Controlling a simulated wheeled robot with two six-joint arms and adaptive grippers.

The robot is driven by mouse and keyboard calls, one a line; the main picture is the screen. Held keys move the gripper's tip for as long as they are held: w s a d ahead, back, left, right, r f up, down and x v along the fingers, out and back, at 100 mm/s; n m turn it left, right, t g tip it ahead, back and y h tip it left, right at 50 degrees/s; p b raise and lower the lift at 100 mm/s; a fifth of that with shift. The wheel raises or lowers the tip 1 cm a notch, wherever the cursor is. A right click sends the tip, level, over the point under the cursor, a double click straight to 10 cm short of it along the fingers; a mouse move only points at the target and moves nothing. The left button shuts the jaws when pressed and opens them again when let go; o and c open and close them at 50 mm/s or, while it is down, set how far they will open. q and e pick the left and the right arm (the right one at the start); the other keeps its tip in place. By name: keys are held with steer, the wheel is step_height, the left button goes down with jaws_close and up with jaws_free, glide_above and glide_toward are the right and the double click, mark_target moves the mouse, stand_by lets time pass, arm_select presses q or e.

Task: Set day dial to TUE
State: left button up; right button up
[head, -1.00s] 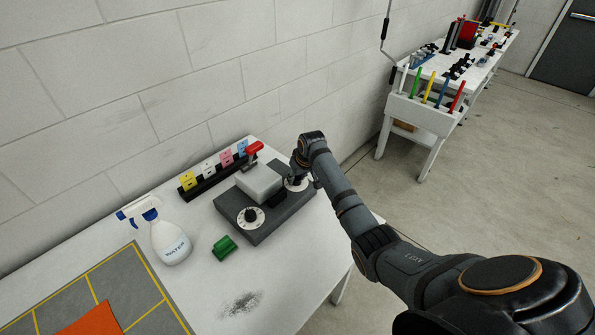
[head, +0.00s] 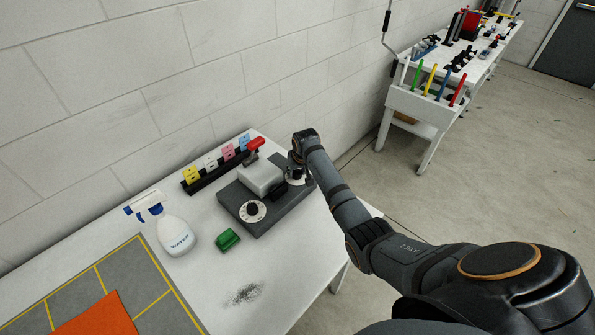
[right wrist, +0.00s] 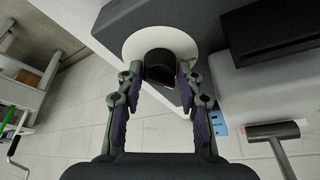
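A dark grey control box (head: 287,219) on the white table carries two white dials with black knobs. The left dial (head: 243,214) is uncovered; its markings are too small to read. The right dial is partly hidden behind my right gripper (head: 296,166). In the right wrist view, the white dial disc (right wrist: 132,45) and its black knob (right wrist: 159,66) lie straight ahead. The knob sits between my right fingertips, which appear to touch its sides. My left gripper is not in view.
A rack of coloured cards (head: 210,163), a water spray bottle (head: 174,234), a green block (head: 228,239) and an orange sheet (head: 98,318) are on the table.

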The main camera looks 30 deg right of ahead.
steer(key=o, duration=0.3)
steer(key=v, duration=1.2)
steer(key=shift+w, duration=0.1)
